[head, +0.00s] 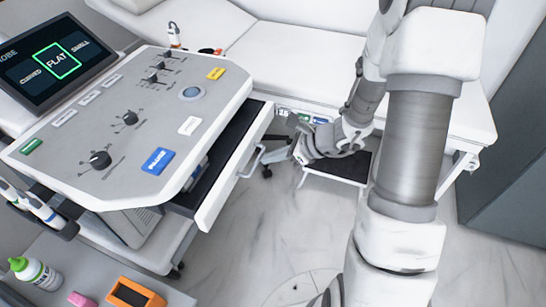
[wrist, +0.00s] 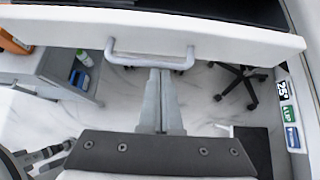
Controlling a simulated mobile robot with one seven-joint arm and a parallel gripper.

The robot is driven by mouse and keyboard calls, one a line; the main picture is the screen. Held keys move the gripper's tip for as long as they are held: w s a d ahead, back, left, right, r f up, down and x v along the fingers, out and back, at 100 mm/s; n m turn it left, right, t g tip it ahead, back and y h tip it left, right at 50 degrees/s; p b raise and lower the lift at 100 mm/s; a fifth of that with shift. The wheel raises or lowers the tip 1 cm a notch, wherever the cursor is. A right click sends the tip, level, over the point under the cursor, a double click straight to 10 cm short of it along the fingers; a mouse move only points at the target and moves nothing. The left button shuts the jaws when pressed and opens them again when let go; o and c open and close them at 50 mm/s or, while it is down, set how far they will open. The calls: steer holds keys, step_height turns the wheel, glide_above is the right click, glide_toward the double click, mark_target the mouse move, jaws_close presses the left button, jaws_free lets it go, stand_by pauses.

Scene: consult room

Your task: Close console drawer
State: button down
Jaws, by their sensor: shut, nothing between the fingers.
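The console drawer (head: 232,172) stands pulled out from the right side of the grey ultrasound console (head: 130,120). Its dark interior shows behind the white front. In the wrist view the drawer front (wrist: 230,38) spans the top of the picture, with its pale bar handle (wrist: 150,58) on it. My gripper (head: 292,122) is to the right of the drawer front in the head view, pointing towards it. In the wrist view its two fingers (wrist: 160,72) are together, empty, with tips just below the handle's bar. I cannot tell whether they touch it.
A white exam couch (head: 300,50) runs along the back, with a step (head: 335,165) below it. A wheeled stool base (wrist: 245,80) stands beyond the drawer. A side table with a bottle (head: 35,275) and orange box (head: 135,293) is at lower left. Marble floor is open in front.

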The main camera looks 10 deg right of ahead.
mark_target(241, 144)
steer(key=w+a, duration=0.1)
steer(key=a, duration=0.1)
steer(key=w+a+b, duration=0.1)
steer(key=w+a, duration=0.1)
steer(key=a, duration=0.1)
steer(key=w+a, duration=0.2)
steer(key=shift+a+b, duration=0.4)
steer(key=shift+w+a, duration=0.25)
steer(key=shift+a, duration=0.05)
steer(key=shift+r, duration=0.1)
steer(key=shift+w+a, duration=0.1)
steer(key=shift+a, duration=0.05)
